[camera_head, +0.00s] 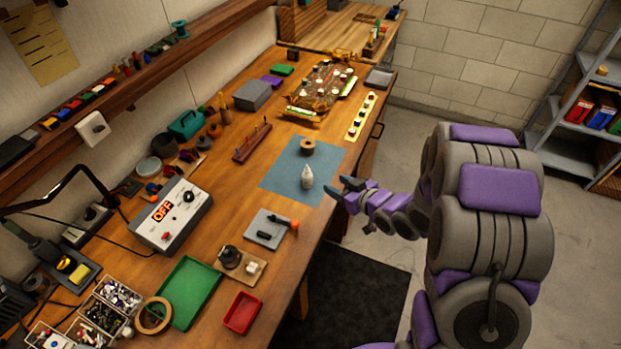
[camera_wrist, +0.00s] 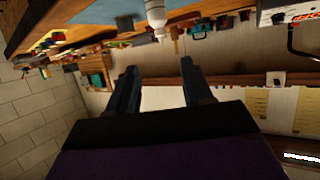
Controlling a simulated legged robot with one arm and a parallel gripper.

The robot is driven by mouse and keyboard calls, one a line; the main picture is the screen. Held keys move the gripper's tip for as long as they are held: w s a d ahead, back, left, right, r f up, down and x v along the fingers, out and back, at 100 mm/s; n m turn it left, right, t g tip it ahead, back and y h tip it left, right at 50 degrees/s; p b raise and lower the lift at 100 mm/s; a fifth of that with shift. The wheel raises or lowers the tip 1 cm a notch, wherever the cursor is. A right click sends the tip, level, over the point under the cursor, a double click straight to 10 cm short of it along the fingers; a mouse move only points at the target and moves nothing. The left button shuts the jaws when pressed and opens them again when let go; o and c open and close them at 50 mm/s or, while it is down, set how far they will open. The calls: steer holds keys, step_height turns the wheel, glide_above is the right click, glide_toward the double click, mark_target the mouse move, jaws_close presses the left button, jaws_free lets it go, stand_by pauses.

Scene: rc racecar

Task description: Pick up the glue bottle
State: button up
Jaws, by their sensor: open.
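The glue bottle (camera_head: 307,178) is small and white with a pointed tip. It stands upright on a blue mat (camera_head: 283,187) on the wooden workbench. In the wrist view, which is upside down, the white bottle (camera_wrist: 156,17) shows at the top centre, beyond the fingers. My gripper (camera_head: 346,186) is at the bench's right edge, to the right of the bottle and apart from it. In the wrist view my gripper (camera_wrist: 158,72) has its two dark fingers spread with nothing between them.
A grey pad (camera_head: 268,230) with small tools lies in front of the mat. A wooden rack (camera_head: 252,142) is to the left, and a yellow strip (camera_head: 361,117) lies behind right. The mat around the bottle is clear.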

mark_target(309, 172)
steer(key=x, duration=0.4)
steer(key=b+x, duration=0.1)
steer(key=x, duration=0.6)
steer(key=shift+s+a+f, duration=0.1)
steer(key=shift+a+f, duration=0.05)
steer(key=shift+a, duration=0.4)
steer(key=shift+w+f+b, duration=0.2)
steer(key=shift+w+b, duration=0.1)
steer(key=shift+w, duration=0.1)
steer(key=b+x, duration=0.1)
steer(key=x, duration=0.4)
steer(key=shift+w+a+f, duration=0.15)
steer(key=shift+w+f, duration=0.1)
steer(key=shift+d+r, duration=0.1)
steer(key=shift+d, duration=0.15)
steer(key=shift+c, duration=0.5)
steer(key=shift+s+a, duration=0.1)
steer(key=shift+s, duration=0.05)
steer(key=c, duration=0.7)
